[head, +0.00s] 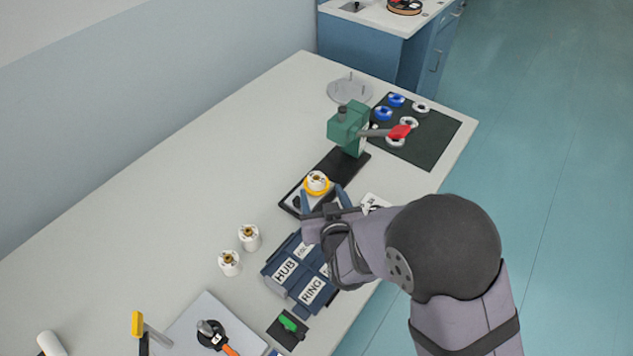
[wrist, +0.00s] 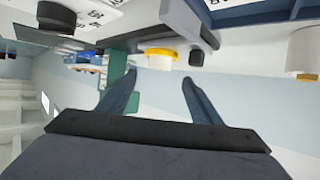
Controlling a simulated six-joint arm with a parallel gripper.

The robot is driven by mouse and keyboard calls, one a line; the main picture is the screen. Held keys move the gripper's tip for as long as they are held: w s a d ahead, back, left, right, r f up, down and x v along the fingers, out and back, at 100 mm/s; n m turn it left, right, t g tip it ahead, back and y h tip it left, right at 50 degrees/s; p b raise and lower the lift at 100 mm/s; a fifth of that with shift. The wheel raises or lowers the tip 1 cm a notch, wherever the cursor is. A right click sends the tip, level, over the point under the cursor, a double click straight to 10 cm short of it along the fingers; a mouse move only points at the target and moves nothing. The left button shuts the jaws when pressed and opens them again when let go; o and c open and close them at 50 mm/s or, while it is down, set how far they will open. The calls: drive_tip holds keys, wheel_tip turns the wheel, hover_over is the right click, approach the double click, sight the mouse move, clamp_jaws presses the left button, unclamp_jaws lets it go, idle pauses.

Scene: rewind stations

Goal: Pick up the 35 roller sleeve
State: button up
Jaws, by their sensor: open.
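No number 35 is readable on any part, so I cannot tell which is the 35 roller sleeve. A white cylinder with a brass-coloured centre and a yellow ring (head: 317,182) sits on the dark-based stand. It also shows upside down in the wrist view (wrist: 160,54), beyond the fingertips and between them. Two similar white cylinders, one (head: 249,238) behind the other (head: 229,263), stand upright on the table to the left. My gripper (head: 327,197) is open and empty, its fingers close to the yellow-ringed cylinder. In the wrist view my gripper (wrist: 158,77) shows both fingers apart.
Blue bins labelled HUB (head: 286,270) and RING (head: 312,291) lie just below my gripper. A green press (head: 347,127) with a red handle (head: 400,132) stands behind. A dark mat (head: 437,137) holds blue and white rings. The table's left side (head: 160,190) is clear.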

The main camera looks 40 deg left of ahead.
sight(316, 176)
drive_tip(key=shift+p+x, duration=0.35)
drive_tip(key=shift+x, duration=0.75)
drive_tip(key=shift+w+a, duration=0.1)
drive_tip(key=shift+a, duration=0.05)
drive_tip(key=shift+w+a+p, duration=0.2)
drive_tip(key=shift+p, duration=0.1)
drive_tip(key=shift+p+x, duration=0.7)
drive_tip(key=shift+x, duration=1.5)
drive_tip(key=shift+d, duration=0.1)
drive_tip(key=shift+c, duration=0.7)
drive_tip(key=c, duration=1.1)
drive_tip(key=shift+r, duration=0.1)
